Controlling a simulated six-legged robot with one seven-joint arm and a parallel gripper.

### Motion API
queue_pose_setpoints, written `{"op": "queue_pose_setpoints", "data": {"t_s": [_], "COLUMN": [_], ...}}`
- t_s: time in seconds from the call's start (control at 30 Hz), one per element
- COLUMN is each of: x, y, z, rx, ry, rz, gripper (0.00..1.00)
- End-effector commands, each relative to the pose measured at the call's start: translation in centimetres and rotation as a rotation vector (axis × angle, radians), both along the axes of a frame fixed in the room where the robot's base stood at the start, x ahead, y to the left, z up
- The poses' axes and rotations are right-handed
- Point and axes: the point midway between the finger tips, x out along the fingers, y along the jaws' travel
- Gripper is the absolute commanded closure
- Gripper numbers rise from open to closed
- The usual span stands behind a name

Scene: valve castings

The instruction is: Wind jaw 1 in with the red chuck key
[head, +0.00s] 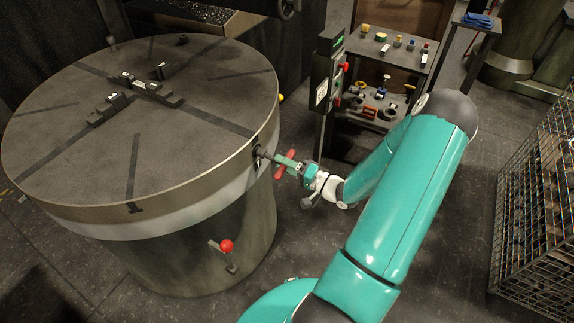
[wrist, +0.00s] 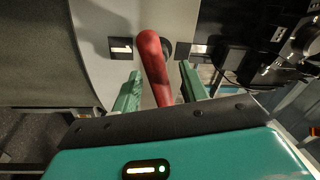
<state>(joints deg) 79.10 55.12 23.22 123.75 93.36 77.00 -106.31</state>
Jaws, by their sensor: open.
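The red chuck key (head: 284,164) is at the side of the big round chuck table (head: 60,165), its dark shank meeting a fitting on the rim (head: 257,153). In the head view it looks seated there, but I cannot tell how deep. My gripper (head: 296,168) is at the key's red cross handle. In the wrist view the red handle (wrist: 154,60) stands between the two teal fingers of my gripper (wrist: 159,88), which are apart with gaps beside it. Several dark jaws (head: 105,110) sit near the middle of the table top; I cannot tell which is jaw 1.
A red-knobbed lever (head: 227,246) sticks out of the table's lower side. A control box (head: 327,75) and a shelf trolley (head: 385,60) with small parts stand behind my arm. A wire cage (head: 540,210) stands at the right. Floor is clear between cage and table.

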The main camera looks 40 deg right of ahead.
Motion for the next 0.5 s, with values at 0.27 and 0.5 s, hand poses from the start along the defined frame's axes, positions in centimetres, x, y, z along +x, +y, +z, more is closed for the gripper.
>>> {"op": "queue_pose_setpoints", "data": {"t_s": [0.27, 0.5], "x": [-0.02, -0.01], "y": [-0.03, -0.03], "z": [0.0, 0.05], "rx": [0.0, -0.001], "ry": [0.0, -0.001], "rz": [0.0, 0.0], "gripper": [1.0, 1.0]}}
